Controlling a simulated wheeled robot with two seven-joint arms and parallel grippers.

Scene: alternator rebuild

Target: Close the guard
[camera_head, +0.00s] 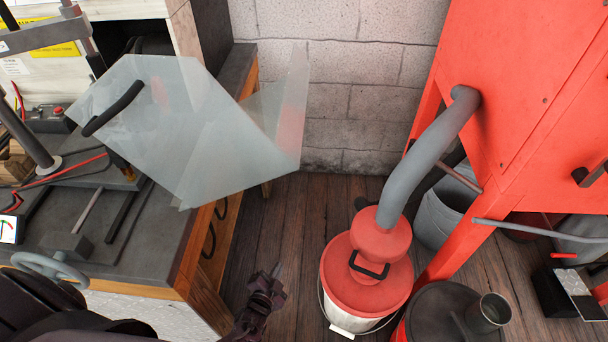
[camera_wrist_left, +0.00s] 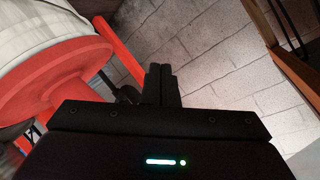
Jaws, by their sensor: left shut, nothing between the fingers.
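The guard (camera_head: 165,150) is a clear, bent panel with a black handle (camera_head: 114,108) on its left part. In the head view it stands out over the right end of the bench, and its right part reaches past the bench edge. My left gripper (camera_head: 275,271) is low, over the floor to the right of the bench, below and apart from the guard. Its fingers are together and empty; they also show in the left wrist view (camera_wrist_left: 161,85). The guard is not recognisable in the wrist view. My right gripper is not in view.
The bench (camera_head: 150,235) carries a handwheel (camera_head: 50,268), cables and tools. A red-lidded bucket (camera_head: 360,275) with a grey hose (camera_head: 425,150) stands right of my left gripper, beside a red cabinet (camera_head: 530,90). Bare wooden floor (camera_head: 320,205) lies between bench and bucket.

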